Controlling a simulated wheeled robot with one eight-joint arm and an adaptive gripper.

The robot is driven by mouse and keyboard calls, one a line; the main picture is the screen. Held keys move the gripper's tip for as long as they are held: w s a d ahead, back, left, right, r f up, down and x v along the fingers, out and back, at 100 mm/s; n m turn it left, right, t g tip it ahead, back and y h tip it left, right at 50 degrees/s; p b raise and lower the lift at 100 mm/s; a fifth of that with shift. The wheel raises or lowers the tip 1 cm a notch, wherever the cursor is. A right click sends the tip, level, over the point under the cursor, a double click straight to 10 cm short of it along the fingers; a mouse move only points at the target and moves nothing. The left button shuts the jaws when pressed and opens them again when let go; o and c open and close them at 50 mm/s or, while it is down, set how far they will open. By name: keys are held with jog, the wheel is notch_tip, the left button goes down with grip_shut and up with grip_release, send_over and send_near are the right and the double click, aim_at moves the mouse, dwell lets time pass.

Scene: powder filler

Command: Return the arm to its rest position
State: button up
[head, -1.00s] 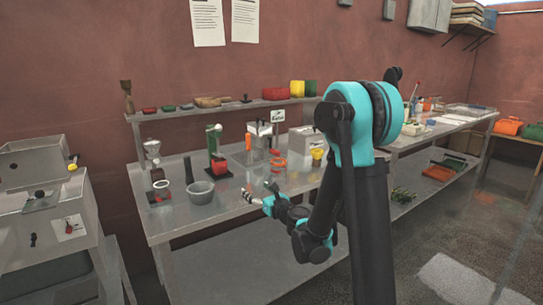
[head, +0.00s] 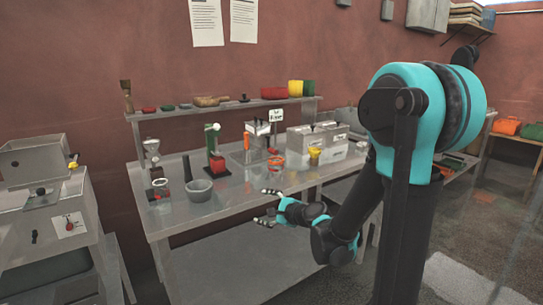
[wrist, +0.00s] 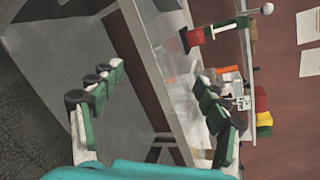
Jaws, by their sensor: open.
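My gripper (head: 268,207) is in front of the metal workbench (head: 205,227), by its front edge, in the head view. Its two fingers are spread apart with nothing between them. In the wrist view my gripper (wrist: 155,115) shows both green and black fingers wide apart, with the bench edge and lower shelf behind them. My turquoise and black arm fills the right of the head view and hides part of the bench's right side.
On the bench stand a grey bowl (head: 199,192), a green and red device (head: 216,160), a yellow funnel cup (head: 314,156) and white-grey boxes (head: 318,140). A metal machine (head: 50,205) stands at left. Open floor (head: 460,280) shows at right.

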jog(key=s+d+f+n+g+h, duration=0.3)
jog(key=s+d+f+n+h, duration=0.2)
jog(key=s+d+n, duration=0.3)
jog(key=s+d+f+n+g+h, duration=0.3)
jog(key=s+d+f+n, duration=0.5)
jog(key=s+d, duration=0.5)
jog(key=shift+s+d+n+g+h, duration=0.3)
jog(key=shift+s+d+h, duration=0.05)
jog(key=shift+s+h, duration=0.6)
